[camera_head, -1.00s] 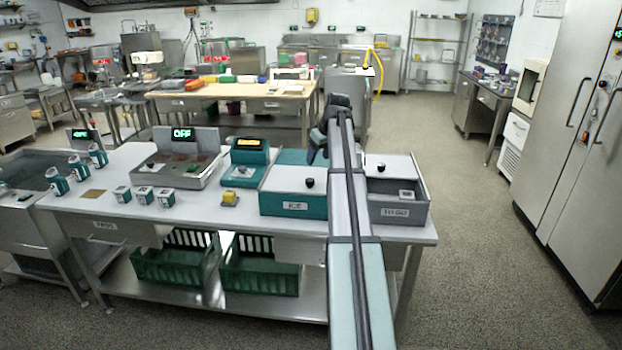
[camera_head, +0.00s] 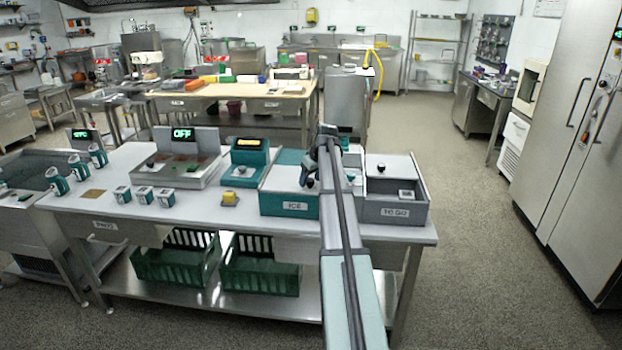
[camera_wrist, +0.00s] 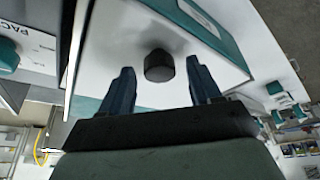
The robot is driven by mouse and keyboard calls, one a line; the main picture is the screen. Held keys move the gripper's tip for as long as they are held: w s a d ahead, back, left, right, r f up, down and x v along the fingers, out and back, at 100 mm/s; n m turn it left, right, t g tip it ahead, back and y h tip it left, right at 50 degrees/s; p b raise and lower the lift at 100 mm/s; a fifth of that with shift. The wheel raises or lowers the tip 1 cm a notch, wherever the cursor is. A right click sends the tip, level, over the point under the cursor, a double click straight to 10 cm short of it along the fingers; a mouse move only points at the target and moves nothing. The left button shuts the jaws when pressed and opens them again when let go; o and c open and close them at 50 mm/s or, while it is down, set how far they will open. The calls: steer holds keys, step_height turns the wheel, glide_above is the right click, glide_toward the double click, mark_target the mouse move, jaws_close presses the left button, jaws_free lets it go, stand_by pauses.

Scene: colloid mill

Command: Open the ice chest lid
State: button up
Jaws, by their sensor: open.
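The ice chest (camera_head: 289,206) is a teal box labelled ICE on the steel table. Its flat white lid (camera_head: 285,180) lies shut on top and carries a round black knob. In the wrist view the black knob (camera_wrist: 159,65) stands on the white lid (camera_wrist: 120,35), ahead of and between my fingers. My gripper (camera_wrist: 163,82) is open, with one dark blue finger on each side of the knob's near edge. In the head view my gripper (camera_head: 308,177) is low over the lid, at the knob, which it partly covers. I cannot tell whether a finger touches the knob.
A grey TO GO bin (camera_head: 396,210) with its own knobbed lid stands just right of the chest. A teal device with a lit display (camera_head: 248,150) and a small yellow item (camera_head: 230,198) are to the left. Green crates (camera_head: 260,270) sit on the lower shelf.

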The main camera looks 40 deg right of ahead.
jaws_close()
stand_by(0.6)
